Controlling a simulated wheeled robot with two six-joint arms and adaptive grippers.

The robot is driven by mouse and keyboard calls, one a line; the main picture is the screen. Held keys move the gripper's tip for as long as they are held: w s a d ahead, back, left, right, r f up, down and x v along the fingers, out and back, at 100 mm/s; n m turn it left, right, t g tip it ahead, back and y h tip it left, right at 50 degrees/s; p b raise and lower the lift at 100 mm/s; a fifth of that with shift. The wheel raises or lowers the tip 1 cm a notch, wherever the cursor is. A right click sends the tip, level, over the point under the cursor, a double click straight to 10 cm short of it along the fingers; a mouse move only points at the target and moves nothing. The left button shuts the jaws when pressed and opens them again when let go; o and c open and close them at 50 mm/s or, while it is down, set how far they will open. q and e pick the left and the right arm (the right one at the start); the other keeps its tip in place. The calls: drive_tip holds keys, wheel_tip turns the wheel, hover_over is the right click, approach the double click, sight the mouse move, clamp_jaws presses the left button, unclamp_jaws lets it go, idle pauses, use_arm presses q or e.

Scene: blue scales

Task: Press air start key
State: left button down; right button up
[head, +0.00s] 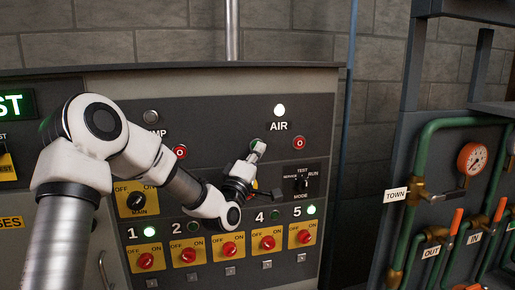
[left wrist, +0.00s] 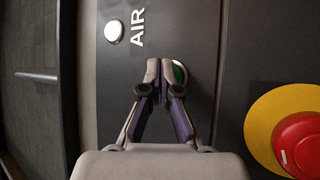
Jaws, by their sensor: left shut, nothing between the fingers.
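The green air start key (head: 256,142) sits under the AIR label on the grey panel, mostly covered by my gripper. My left gripper (head: 258,151) is shut and empty, its fingertips at the key. In the left wrist view the shut fingertips (left wrist: 160,66) partly overlap the green key (left wrist: 180,73), which shows just to their right; I cannot tell whether they touch it. The AIR lamp (head: 279,110) above is lit white and also shows in the left wrist view (left wrist: 114,31). My right gripper is not in view.
A red key (head: 300,143) is right of the green one. The mode switch (head: 303,182) is below it. Several red rotary switches (head: 267,243) line the lower panel. A red mushroom button on yellow (left wrist: 300,143) is near my gripper. Pipes and a gauge (head: 472,158) stand at right.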

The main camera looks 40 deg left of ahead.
use_arm(q)
drive_tip(key=shift+s+d, duration=0.4)
drive_tip(key=shift+d, duration=0.1)
drive_tip(key=s+d+b, duration=0.2)
drive_tip(key=s+d, duration=0.1)
drive_tip(key=shift+s+d+b, duration=0.15)
drive_tip(key=shift+d+b, duration=0.2)
drive_tip(key=shift+d, duration=0.05)
drive_tip(key=shift+f, duration=0.1)
idle(0.6)
